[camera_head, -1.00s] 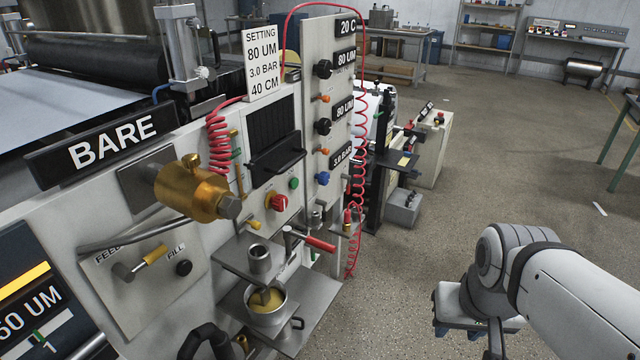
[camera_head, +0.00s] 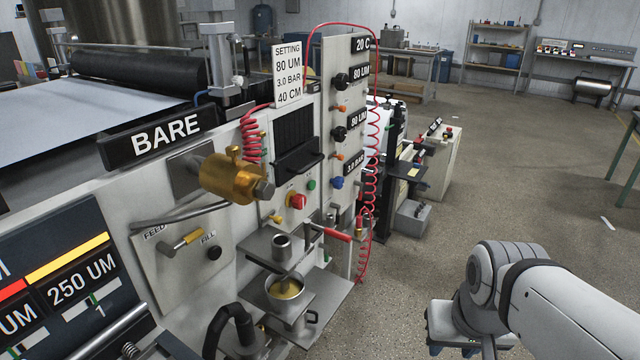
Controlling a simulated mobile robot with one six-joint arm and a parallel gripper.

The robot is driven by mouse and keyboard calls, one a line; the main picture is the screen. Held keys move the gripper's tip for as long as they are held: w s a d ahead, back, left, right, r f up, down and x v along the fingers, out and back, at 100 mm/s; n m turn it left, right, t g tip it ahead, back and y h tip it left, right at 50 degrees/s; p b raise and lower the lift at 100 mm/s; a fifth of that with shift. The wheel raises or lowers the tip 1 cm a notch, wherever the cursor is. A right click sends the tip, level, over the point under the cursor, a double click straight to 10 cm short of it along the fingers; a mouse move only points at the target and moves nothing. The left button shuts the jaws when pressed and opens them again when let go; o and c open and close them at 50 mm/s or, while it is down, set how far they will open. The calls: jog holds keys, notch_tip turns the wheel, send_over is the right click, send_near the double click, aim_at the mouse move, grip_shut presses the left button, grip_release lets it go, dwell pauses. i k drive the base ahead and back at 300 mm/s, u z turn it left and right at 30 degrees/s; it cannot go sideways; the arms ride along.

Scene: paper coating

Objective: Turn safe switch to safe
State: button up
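No switch with a readable SAFE label shows. On the coating machine's front are a red knob (camera_head: 297,201), with a green button (camera_head: 311,184) beside it and a small yellow knob (camera_head: 277,219) below. My arm is at the lower right, over the floor, well apart from the machine. My gripper (camera_head: 455,343) is partly visible at the bottom edge, and its fingers are too hidden to tell open from shut.
A brass cylinder (camera_head: 233,178) and a shelf with a metal cup (camera_head: 286,289) stick out from the machine front. A red-handled lever (camera_head: 333,234) and a coiled red hose (camera_head: 369,215) are at its right end. Open floor (camera_head: 430,260) lies between machine and arm.

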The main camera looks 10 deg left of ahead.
aim_at(298, 201)
jog(key=i, duration=0.85)
jog(key=z, duration=0.05)
